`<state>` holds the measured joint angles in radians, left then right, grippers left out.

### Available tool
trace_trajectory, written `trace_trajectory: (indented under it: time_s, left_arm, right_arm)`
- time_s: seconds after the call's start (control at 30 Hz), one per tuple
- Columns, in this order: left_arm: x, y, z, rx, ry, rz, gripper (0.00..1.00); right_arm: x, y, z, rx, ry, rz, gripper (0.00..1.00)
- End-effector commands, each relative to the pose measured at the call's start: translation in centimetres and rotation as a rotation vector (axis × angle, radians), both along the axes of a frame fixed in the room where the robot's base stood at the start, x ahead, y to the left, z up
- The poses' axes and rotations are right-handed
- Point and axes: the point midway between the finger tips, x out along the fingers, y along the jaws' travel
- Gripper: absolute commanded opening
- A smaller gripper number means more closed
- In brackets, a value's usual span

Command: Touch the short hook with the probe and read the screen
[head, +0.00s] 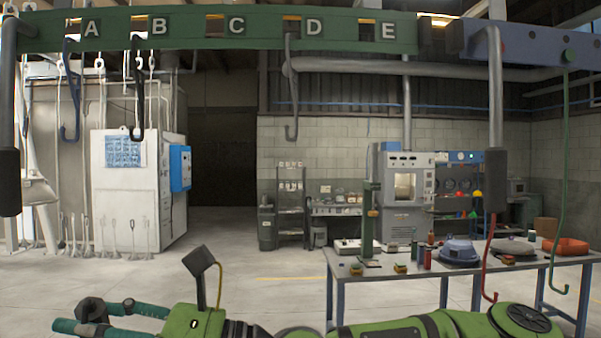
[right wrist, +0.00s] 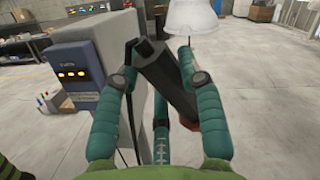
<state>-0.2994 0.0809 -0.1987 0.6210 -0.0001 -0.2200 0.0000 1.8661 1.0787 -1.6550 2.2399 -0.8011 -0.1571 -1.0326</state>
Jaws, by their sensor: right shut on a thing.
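My right gripper (right wrist: 160,75) is shut on a dark, thick handle, which looks like the probe (right wrist: 165,75); a black cable shows beside it. In the head view the right gripper (head: 92,320) is low at the left, with the probe's dark end (head: 91,309) at its fingers. A blue hook (head: 70,100), a black hook (head: 137,95) and a grey hook (head: 291,95) hang from the green lettered rail (head: 262,28), well above the gripper. I cannot tell which is the short one. No screen can be identified surely. My left gripper is out of view.
A red hook (head: 488,262) and a green hook (head: 563,230) hang at the right, by a table (head: 390,273) with several items. A pale cabinet (head: 128,205) with a blue box (head: 180,168) stands at the left. The middle floor is clear.

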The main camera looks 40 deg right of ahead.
Motion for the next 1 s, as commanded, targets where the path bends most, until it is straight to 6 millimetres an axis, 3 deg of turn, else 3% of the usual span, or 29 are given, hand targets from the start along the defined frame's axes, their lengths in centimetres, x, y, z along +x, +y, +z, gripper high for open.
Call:
trace_trajectory:
  time_s: [0.67, 0.77, 1.0]
  left_arm:
    - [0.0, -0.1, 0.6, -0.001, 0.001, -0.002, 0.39]
    - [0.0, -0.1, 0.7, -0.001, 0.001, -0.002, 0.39]
    - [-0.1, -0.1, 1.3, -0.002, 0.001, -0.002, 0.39]
  right_arm:
    - [-0.9, 1.0, 6.5, -0.005, -0.136, 0.127, 0.03]
    - [-1.2, 1.0, 8.2, -0.006, -0.172, 0.139, 0.03]
    - [-2.4, -0.3, 15.3, -0.025, -0.321, 0.105, 0.03]
